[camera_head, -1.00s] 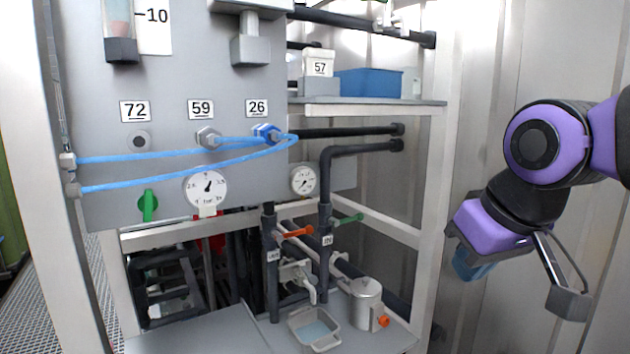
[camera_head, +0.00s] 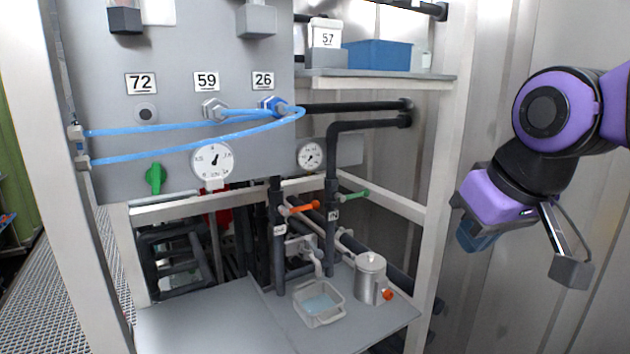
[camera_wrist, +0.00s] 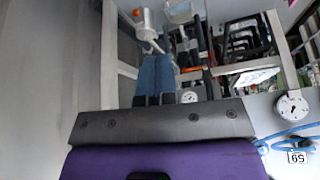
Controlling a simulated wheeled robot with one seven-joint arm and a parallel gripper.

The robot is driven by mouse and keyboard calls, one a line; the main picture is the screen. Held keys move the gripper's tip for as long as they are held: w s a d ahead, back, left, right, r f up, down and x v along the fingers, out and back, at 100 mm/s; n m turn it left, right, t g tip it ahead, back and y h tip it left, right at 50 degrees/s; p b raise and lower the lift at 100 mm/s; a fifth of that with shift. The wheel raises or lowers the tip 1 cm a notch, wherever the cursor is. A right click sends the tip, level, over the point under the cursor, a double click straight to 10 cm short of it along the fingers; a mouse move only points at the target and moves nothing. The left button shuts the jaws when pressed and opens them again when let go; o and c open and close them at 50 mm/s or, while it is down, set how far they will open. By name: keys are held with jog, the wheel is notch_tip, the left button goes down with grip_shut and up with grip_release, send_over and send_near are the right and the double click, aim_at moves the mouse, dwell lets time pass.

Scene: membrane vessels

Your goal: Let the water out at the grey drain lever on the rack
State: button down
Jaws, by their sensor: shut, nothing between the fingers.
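On the lower part of the rack, a small grey valve with a grey lever (camera_head: 317,257) sits on the dark pipes, above and behind a clear tray (camera_head: 320,308) with bluish water in it. The lever's exact position is hard to tell at this size. My gripper (camera_head: 472,240) is at the right, outside the rack's right post and well apart from the lever. Its blue fingers point down and left. In the wrist view the blue fingers (camera_wrist: 154,76) are together and hold nothing. The tray (camera_wrist: 182,12) shows at the top there.
A metal can (camera_head: 370,278) with an orange tap stands right of the tray. An orange handle (camera_head: 303,208) and a green handle (camera_head: 356,195) sit on pipes above. The rack's right post (camera_head: 440,180) stands between my gripper and the valves. Blue hoses (camera_head: 190,146) cross the panel.

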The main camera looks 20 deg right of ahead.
aim_at(313, 247)
jog(key=w+f+n+g+y, duration=0.2)
jog(key=w+f+n+y, duration=0.1)
jog(key=w, duration=2)
jog(key=w+d+f+n+y, duration=0.1)
jog(key=w+d+f+y, duration=0.15)
jog(key=w+f, duration=0.7)
jog(key=w+d+f+n+y, duration=0.15)
jog(key=w+d+f, duration=0.25)
jog(key=w+f, duration=0.6)
jog(key=w+a+f, duration=0.2)
jog(key=a+f, duration=0.4)
jog(key=a, duration=0.4)
jog(key=shift+w, duration=0.25)
jog(key=shift+r, duration=0.1)
jog(key=shift+s+a+m, duration=0.1)
jog(key=shift+a+m, duration=0.05)
jog(key=shift+m, duration=0.1)
